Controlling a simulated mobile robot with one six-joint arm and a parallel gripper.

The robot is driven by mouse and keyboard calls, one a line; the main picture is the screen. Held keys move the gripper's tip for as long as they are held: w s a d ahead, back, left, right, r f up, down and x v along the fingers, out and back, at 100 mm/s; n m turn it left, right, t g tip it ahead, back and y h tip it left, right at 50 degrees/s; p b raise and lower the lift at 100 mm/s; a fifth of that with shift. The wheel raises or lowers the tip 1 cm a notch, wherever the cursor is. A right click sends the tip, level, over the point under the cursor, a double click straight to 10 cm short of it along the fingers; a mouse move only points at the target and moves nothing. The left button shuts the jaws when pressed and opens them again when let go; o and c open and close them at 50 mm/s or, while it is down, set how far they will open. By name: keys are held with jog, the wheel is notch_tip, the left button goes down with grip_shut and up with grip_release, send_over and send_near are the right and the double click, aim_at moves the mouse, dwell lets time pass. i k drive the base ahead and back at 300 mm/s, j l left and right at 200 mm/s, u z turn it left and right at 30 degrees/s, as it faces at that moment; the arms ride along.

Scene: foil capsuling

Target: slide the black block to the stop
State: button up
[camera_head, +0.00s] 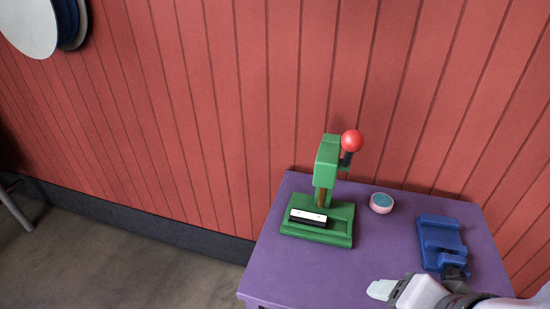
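A green press (326,190) with a red ball (352,141) on its lever stands on the purple table. On the left part of its base lies a small black block (306,222) with a white strip along its top. No separate stop can be made out at this size. My gripper (382,290) is at the lower right, near the table's front, well apart from the press and the block. Its pale fingertip points left. Whether it is open or shut cannot be seen.
A small pink bowl with teal contents (381,203) stands right of the press. A blue fixture (440,240) sits farther right, close to my arm. The purple table (290,268) is clear in front of the press. A red plank wall (235,100) rises behind.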

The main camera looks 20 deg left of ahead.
aim_at(317, 220)
jog(key=j+z, duration=0.3)
jog(key=j, duration=0.95)
jog(key=j+z, duration=0.3)
jog(key=j, duration=1)
jog(key=i+j, duration=0.15)
jog(key=z, duration=0.05)
